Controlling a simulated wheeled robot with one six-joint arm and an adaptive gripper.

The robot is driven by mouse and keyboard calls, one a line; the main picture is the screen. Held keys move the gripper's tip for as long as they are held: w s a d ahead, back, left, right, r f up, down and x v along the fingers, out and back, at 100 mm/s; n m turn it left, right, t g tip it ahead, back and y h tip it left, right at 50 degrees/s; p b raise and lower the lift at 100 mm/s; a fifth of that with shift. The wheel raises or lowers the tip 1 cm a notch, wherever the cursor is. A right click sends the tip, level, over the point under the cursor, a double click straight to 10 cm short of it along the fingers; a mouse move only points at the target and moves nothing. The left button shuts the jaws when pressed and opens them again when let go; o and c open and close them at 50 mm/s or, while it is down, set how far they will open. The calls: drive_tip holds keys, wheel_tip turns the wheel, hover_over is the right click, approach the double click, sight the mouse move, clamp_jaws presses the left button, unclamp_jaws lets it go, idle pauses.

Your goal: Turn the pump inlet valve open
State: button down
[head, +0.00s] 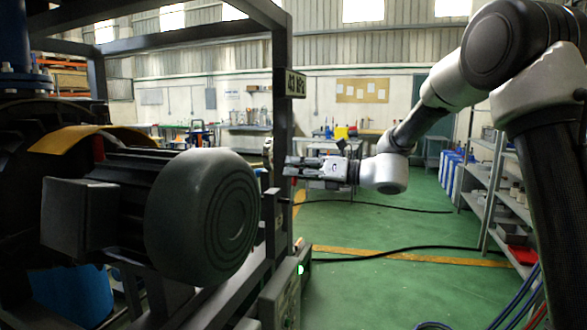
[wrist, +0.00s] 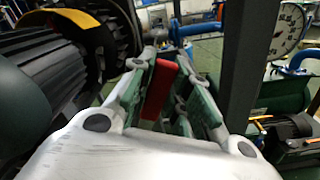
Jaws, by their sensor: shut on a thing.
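The pump inlet valve's red handle (wrist: 160,88) shows in the wrist view, standing between the green-padded fingers of my gripper (wrist: 172,92). My gripper is shut on this handle. In the head view, my gripper (head: 290,168) reaches left to the dark frame post, right of the large motor. I cannot make out the red handle there. The valve body and the pipe it sits on are hidden or too dark to tell apart in both views.
The dark motor (head: 205,215) fills the left of the head view. A dark upright post (head: 283,120) with a sign (head: 296,84) stands close to my gripper, and the post (wrist: 243,65) also shows in the wrist view. Shelves (head: 490,190) stand at right. Green floor between is mostly clear.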

drive_tip(key=w+d+f+m, duration=0.1)
drive_tip(key=w+f+m, duration=0.3)
drive_tip(key=f+m, duration=0.3)
drive_tip(key=shift+w+d+f+m, duration=0.25)
drive_tip(key=shift+w+d+m, duration=0.15)
drive_tip(key=shift+m, duration=2.1)
drive_tip(key=c, duration=1.3)
unclamp_jaws()
drive_tip(key=v, duration=1.2)
